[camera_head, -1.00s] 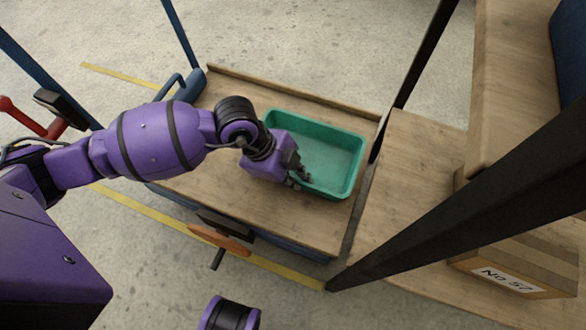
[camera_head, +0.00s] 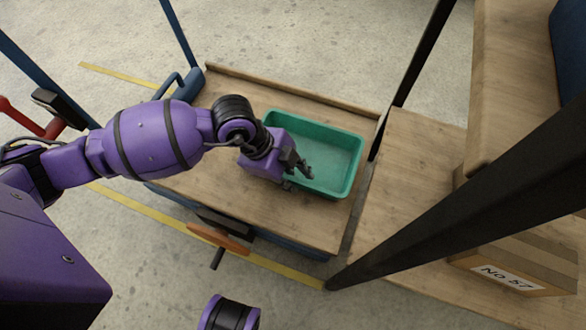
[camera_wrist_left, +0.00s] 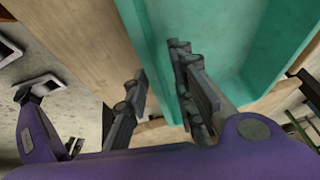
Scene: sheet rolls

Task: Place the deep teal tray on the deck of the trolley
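The deep teal tray (camera_head: 338,150) lies flat on the wooden deck (camera_head: 230,92) of the trolley, at the right end. It looks empty. My left gripper (camera_head: 298,180) is at the tray's near left wall. Its fingers are spread apart, one over the inside of the tray and one outside over the deck. In the left wrist view, the tray (camera_wrist_left: 240,28) fills the upper right, and my left gripper (camera_wrist_left: 159,62) has a gap between its fingers, with the tray's wall between them. Contact with the wall cannot be told. My right gripper is not in view.
A wooden surface (camera_head: 408,170) adjoins the trolley's right end, with a cardboard box (camera_head: 520,268) marked NO 57. A dark post (camera_head: 450,205) crosses the right side. A blue post (camera_head: 180,32) rises at the trolley's left end. The deck's left part is bare.

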